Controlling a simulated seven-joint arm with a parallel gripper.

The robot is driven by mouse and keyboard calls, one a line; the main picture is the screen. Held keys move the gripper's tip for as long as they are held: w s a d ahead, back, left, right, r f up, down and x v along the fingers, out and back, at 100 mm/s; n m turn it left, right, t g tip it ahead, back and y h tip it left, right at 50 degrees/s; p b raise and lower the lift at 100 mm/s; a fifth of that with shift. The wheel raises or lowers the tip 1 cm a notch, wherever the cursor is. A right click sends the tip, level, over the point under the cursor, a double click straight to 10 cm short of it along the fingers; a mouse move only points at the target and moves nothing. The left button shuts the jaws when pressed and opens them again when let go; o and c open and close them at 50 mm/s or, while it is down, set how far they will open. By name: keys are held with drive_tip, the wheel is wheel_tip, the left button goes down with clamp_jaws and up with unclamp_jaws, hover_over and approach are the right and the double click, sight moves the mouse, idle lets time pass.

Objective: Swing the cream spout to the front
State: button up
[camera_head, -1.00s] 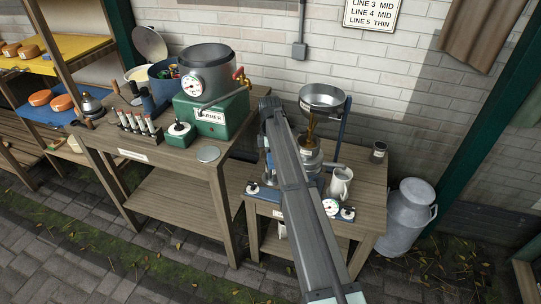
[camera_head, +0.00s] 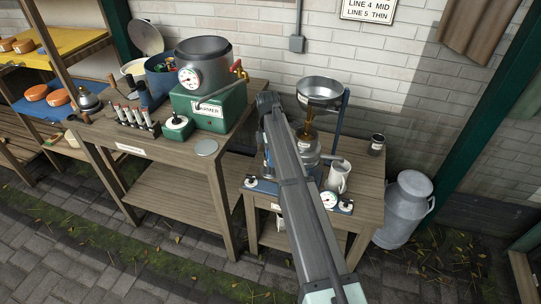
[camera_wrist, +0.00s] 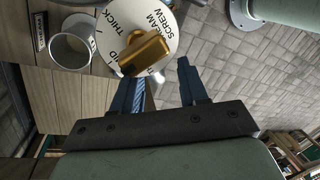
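The cream separator stands on the low right table, with a steel bowl (camera_head: 320,91) on top and amber-brown parts below it. A grey spout (camera_head: 332,158) sticks out to its right, near a white jug (camera_head: 339,178). I cannot tell for sure whether this is the cream spout. My arm hides the separator's left side and my gripper in the head view. In the wrist view my gripper (camera_wrist: 157,76) is open, its two blue fingers apart. A brass block (camera_wrist: 147,53) lies just beyond the fingertips, over a white dial (camera_wrist: 168,28) lettered "THICK" and "CREAM SCREW". No grip on it shows.
The jug also shows in the wrist view (camera_wrist: 72,46). A small gauge (camera_head: 329,199) sits at the low table's front. A dark jar (camera_head: 376,146) stands at its back right and a milk can (camera_head: 407,208) beside it. The green warmer (camera_head: 212,105) is on the left table.

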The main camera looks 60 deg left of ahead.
drive_tip(key=shift+a, duration=0.1)
drive_tip(key=shift+a+r, duration=0.15)
drive_tip(key=shift+r, duration=0.4)
drive_tip(key=v, duration=1.2)
drive_tip(key=shift+r, duration=0.35)
